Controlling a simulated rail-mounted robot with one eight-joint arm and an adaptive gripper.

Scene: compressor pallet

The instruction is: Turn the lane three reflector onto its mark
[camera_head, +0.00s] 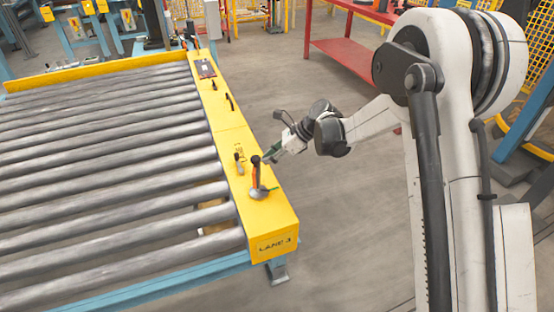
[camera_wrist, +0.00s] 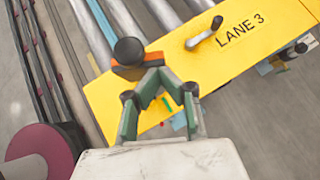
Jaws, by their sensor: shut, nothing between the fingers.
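The lane three reflector (camera_head: 256,178) is an upright orange piece with a black knob on top. It stands on a round grey base on the yellow rail (camera_head: 232,135), near the end marked LANE 3. In the wrist view its orange body (camera_wrist: 143,70) and black knob sit just past my fingertips. My gripper (camera_head: 270,156) is shut and empty, close beside the reflector; contact cannot be told. My gripper's fingers (camera_wrist: 157,75) meet in the wrist view. Small green and red marks (camera_wrist: 167,102) show on the yellow surface between the finger links. Which way the reflector faces is unclear.
A small grey lever (camera_head: 238,160) stands on the rail behind the reflector; a metal handle (camera_wrist: 205,32) shows beside the lettering in the wrist view. Grey rollers (camera_head: 110,150) fill the left. A red bench (camera_head: 345,50) stands at the back.

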